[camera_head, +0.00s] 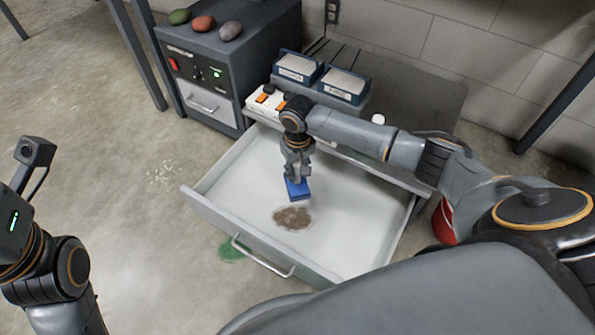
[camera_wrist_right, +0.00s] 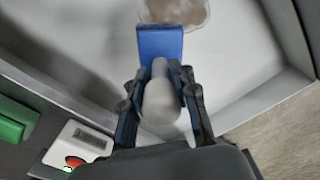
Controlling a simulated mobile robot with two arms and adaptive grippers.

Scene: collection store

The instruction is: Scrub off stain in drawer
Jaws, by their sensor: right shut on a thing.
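The open drawer (camera_head: 350,225) has a white inside and a handle on its front. A brown stain (camera_head: 293,218) lies on its floor; it also shows at the top of the right wrist view (camera_wrist_right: 190,12). My right gripper (camera_head: 298,174) is inside the drawer, shut on the pale grip of a scrubber with a blue block (camera_head: 297,189). The blue block (camera_wrist_right: 160,43) is just behind the stain, at its edge in the picture; whether it touches the floor is unclear. Only part of my left arm shows at the left; its gripper is out of view.
Two blue trays (camera_head: 344,85) and a white box with orange parts (camera_head: 266,100) stand on the cabinet behind the drawer. A dark control unit (camera_head: 226,75) with several stones on top is at back left. A green patch (camera_head: 233,250) is on the floor by the drawer front.

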